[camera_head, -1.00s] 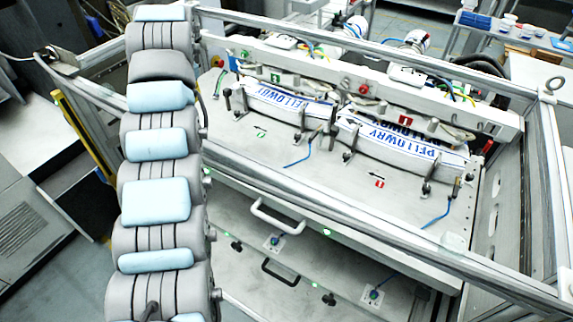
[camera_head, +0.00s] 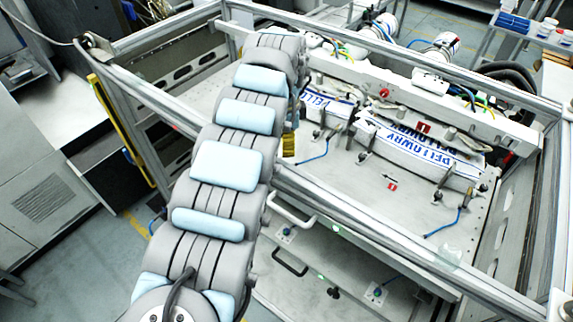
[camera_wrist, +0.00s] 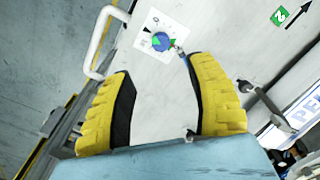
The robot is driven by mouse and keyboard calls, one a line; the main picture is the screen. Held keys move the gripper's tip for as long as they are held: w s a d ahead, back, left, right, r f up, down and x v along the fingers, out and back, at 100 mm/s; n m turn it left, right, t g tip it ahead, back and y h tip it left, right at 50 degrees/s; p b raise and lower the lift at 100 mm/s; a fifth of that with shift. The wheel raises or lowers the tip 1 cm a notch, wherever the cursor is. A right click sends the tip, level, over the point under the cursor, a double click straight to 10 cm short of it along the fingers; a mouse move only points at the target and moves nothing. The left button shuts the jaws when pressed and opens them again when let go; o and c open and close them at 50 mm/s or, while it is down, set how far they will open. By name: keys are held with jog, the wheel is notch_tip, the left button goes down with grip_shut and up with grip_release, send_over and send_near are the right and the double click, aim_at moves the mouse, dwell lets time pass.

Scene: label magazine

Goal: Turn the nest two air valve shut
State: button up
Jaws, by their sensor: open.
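An air valve with a round blue knob (camera_wrist: 160,41) and some green on its face sits on a white square plate in the wrist view. My gripper (camera_wrist: 159,66) is open and empty, its two yellow fingers pointing toward the valve. The knob lies just beyond the fingertips, roughly between them, nearer the right one; contact does not show. A green sign (camera_wrist: 279,16) with a black arrow lies up and right of it. In the head view a bit of yellow finger (camera_head: 289,146) shows beside my arm. Two small blue knobs show there, left (camera_head: 286,232) and right (camera_head: 378,292).
A white bar handle (camera_wrist: 105,40) stands left of the valve. Clamp posts (camera_wrist: 262,96) and a label strip (camera_wrist: 308,110) are at the right. In the head view, a metal frame rail (camera_head: 400,246) crosses in front of the deck, and a red arrow sign (camera_head: 391,184) lies on the deck.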

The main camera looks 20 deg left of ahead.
notch_tip(320, 180, down, 10)
jog(key=shift+f+p, duration=0.25)
jog(key=shift+p, duration=0.9)
jog(key=shift+c, duration=0.3)
grip_shut()
